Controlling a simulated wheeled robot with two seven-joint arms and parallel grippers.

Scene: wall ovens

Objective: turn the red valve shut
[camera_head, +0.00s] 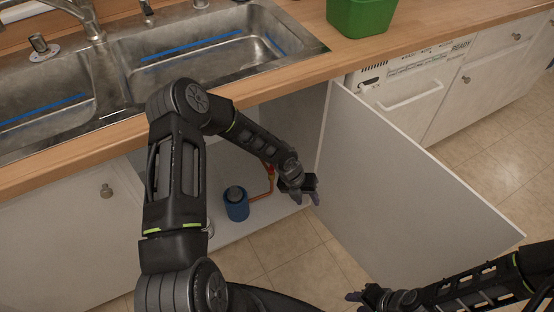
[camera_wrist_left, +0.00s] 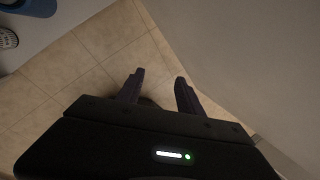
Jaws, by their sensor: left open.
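A small red valve part (camera_head: 271,168) shows on a copper-coloured pipe (camera_head: 262,196) inside the open sink cabinet, largely hidden behind my left wrist. My left gripper (camera_head: 312,194) is in front of the valve and slightly right of it, near the cabinet's front edge. In the left wrist view my left gripper (camera_wrist_left: 158,88) is open and empty, its two fingers pointing over the tiled floor; the valve is not seen there. My right gripper (camera_head: 358,297) is low at the bottom edge, away from the cabinet; its finger gap is unclear.
A blue cylinder (camera_head: 236,208) stands on the cabinet floor left of the pipe. The open white cabinet door (camera_head: 400,190) stands close to the right of my left gripper. The countertop (camera_head: 300,72) with a steel sink (camera_head: 190,50) is above. Tiled floor (camera_head: 290,245) lies in front.

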